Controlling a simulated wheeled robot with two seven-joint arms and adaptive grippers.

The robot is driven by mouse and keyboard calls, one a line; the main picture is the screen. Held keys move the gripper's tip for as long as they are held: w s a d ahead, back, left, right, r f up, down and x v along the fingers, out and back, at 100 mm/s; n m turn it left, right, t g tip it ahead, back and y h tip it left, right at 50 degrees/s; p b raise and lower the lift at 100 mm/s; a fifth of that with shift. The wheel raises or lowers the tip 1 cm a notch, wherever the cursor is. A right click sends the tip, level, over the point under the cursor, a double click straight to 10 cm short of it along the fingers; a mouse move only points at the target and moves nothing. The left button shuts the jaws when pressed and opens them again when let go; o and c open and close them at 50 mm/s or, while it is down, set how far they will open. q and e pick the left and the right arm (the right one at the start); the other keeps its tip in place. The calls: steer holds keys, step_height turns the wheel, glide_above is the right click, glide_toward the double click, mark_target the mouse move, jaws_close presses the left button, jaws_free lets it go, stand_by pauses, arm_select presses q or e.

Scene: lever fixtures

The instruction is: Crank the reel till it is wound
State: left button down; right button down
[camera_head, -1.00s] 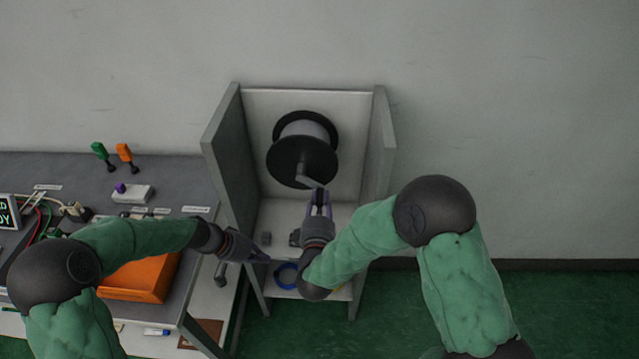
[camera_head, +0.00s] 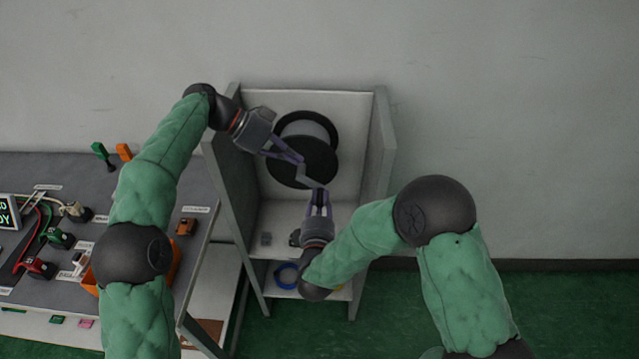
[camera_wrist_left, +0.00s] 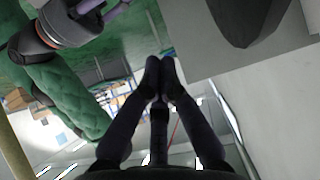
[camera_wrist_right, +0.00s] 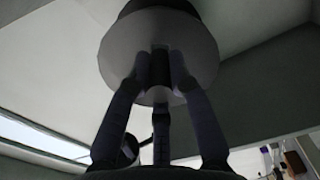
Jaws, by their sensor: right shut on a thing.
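The reel (camera_head: 309,132) has dark round flanges and a pale drum, and is mounted inside an upright grey-walled stand. Its crank arm (camera_head: 311,182) points down and right from the hub. My right gripper (camera_head: 319,191) is shut on the crank's handle, below the reel; the grip hides most of the handle. In the right wrist view a dark grip (camera_wrist_right: 160,68) sits between the fingertips, before a pale disc. My left gripper (camera_head: 299,162) is in front of the reel's front flange and hides part of it. Its fingertips (camera_wrist_left: 160,66) are together, with nothing visible between them.
The stand's left wall (camera_head: 228,150) and right wall (camera_head: 379,145) flank the reel. A lower shelf holds a blue ring (camera_head: 287,275). The grey workbench (camera_head: 50,172) at the left carries switches, cables and an orange box. Wall and floor right of the stand are clear.

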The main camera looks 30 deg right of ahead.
arm_select(q)
glide_above(318, 188)
steer(key=s, duration=0.2)
steer(key=f, duration=0.6)
steer(key=shift+s+d, duration=0.2)
steer(key=shift+d, duration=0.1)
steer(key=f, duration=0.2)
steer(key=shift+w+a+f, duration=0.25)
steer(key=shift+a+f, duration=0.1)
steer(key=shift+f, duration=0.05)
steer(key=shift+w+a+f, duration=0.1)
steer(key=shift+a+f, duration=0.1)
steer(key=shift+f, duration=0.3)
steer(key=shift+a+f+y, duration=0.15)
steer(key=shift+f+y, duration=0.25)
steer(key=shift+f, duration=0.2)
steer(key=shift+f, duration=0.1)
arm_select(e)
steer(key=c, duration=1.1)
jaws_free()
steer(key=shift+a, duration=0.1)
